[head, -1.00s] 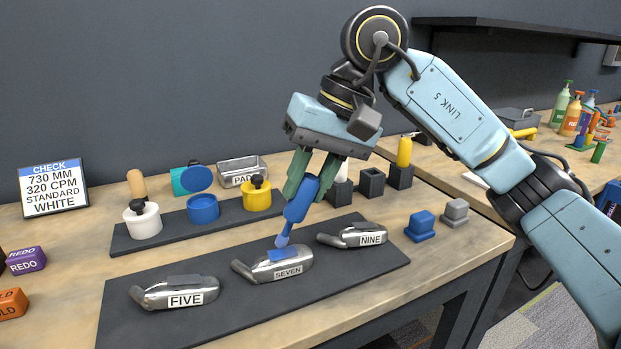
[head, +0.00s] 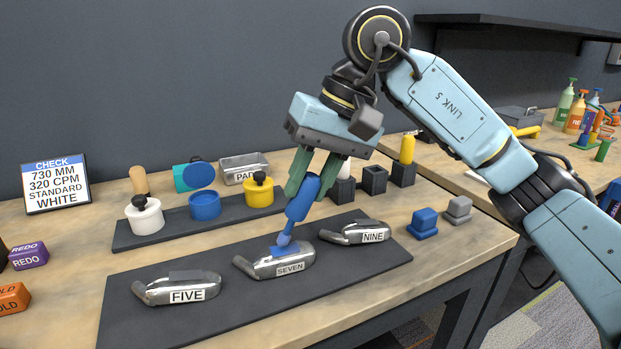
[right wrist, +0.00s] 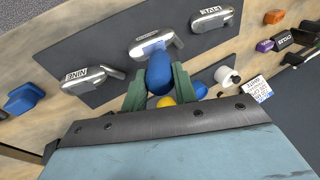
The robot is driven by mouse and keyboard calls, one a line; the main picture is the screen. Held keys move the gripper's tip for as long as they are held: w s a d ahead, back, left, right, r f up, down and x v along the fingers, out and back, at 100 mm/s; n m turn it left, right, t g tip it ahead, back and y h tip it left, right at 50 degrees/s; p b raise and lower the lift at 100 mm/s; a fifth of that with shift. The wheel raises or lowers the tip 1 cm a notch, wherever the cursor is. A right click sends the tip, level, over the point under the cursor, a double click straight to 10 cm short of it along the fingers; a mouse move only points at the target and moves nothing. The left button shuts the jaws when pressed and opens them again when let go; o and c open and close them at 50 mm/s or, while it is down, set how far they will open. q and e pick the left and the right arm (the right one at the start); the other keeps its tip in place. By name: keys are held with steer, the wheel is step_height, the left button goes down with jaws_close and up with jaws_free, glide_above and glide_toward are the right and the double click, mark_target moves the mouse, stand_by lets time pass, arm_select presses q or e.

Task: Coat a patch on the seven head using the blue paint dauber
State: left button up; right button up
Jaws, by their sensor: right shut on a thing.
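The seven head (head: 296,263) is a silver club head labelled SEVEN on the dark mat, between the five head (head: 180,288) and the nine head (head: 357,232). A blue patch (head: 278,252) shows on its top. My right gripper (head: 314,178), with green fingers, is shut on the blue paint dauber (head: 298,207). The dauber is tilted and its tip is at the blue patch, seeming to touch it. In the right wrist view the dauber (right wrist: 160,74) sits between the fingers and hides part of the seven head (right wrist: 148,47). My left gripper is not in view.
Behind are a white pot (head: 145,217), an open blue pot (head: 205,206), a yellow pot (head: 259,194) and a metal pad tray (head: 243,168). Dark square holders (head: 374,180) stand behind the nine head. Blue (head: 423,223) and grey blocks (head: 458,209) sit at right.

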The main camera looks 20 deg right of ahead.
steer(key=shift+w+f+b, duration=0.2)
steer(key=shift+f+b, duration=0.15)
steer(key=shift+f, duration=0.15)
steer(key=shift+w+f+b, duration=0.15)
steer(key=shift+f+b, duration=0.15)
steer(key=shift+f, duration=0.15)
steer(key=shift+a, duration=0.1)
stand_by(1.4)
steer(key=shift+r, duration=0.1)
steer(key=shift+s+d+r+p, duration=0.1)
steer(key=shift+s+r+p, duration=0.25)
steer(key=shift+r+p, duration=0.45)
steer(key=shift+s+d+r+p, duration=0.1)
steer(key=shift+s+r+p, duration=0.25)
steer(key=shift+r, duration=0.7)
steer(key=shift+s+d+r+p, duration=0.1)
steer(key=shift+s+r+p, duration=0.2)
steer(key=shift+r+p, duration=0.5)
steer(key=shift+r, duration=0.15)
